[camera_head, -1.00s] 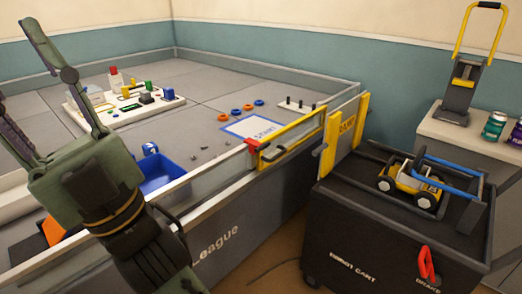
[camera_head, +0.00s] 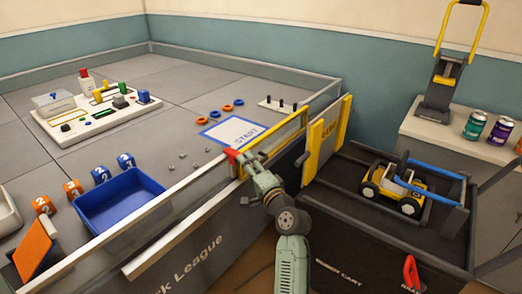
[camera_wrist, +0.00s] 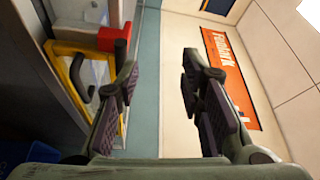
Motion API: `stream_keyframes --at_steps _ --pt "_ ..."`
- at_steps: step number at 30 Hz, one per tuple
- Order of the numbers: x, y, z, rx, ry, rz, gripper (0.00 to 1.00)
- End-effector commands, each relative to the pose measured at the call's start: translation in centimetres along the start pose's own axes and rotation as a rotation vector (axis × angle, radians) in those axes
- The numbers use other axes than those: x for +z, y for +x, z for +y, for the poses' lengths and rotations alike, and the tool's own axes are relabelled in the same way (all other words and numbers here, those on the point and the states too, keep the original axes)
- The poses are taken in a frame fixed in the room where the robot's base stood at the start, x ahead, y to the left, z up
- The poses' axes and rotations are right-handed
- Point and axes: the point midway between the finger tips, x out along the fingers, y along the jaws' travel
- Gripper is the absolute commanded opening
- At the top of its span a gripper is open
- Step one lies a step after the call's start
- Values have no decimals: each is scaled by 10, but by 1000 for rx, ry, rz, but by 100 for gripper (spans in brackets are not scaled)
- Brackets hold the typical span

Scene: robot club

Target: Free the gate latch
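The gate (camera_head: 283,134) is a yellow-framed panel in the front wall of the grey arena table; it also shows in the wrist view (camera_wrist: 76,76). The red latch piece (camera_head: 231,155) sits at its left end, on the wall's top edge. My gripper (camera_head: 250,158) is beside the red piece, in front of the gate's left part, and partly hides both. In the wrist view my gripper (camera_wrist: 160,95) is open, with nothing between its fingers. The red piece (camera_wrist: 112,38) lies beyond the left finger there; I cannot tell whether they touch.
The black cart (camera_head: 350,245) stands right of the gate, carrying a yellow toy vehicle (camera_head: 393,187) and an upright yellow-edged panel (camera_head: 326,140). On the table are a blue bin (camera_head: 120,203), numbered cubes and a START mat (camera_head: 232,131). Cans stand on the right cabinet.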

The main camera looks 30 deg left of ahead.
Motion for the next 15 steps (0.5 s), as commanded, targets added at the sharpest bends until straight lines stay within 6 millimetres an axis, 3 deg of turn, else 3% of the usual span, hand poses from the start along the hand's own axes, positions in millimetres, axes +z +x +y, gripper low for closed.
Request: stream_keyframes --at_steps 1,4,8,15 --pt "-5 -5 20 32 72 -10 35" --pt "-8 -12 43 63 164 -25 35" --pt "-9 -6 50 71 194 -31 35" --pt "-7 36 50 70 190 -31 35"
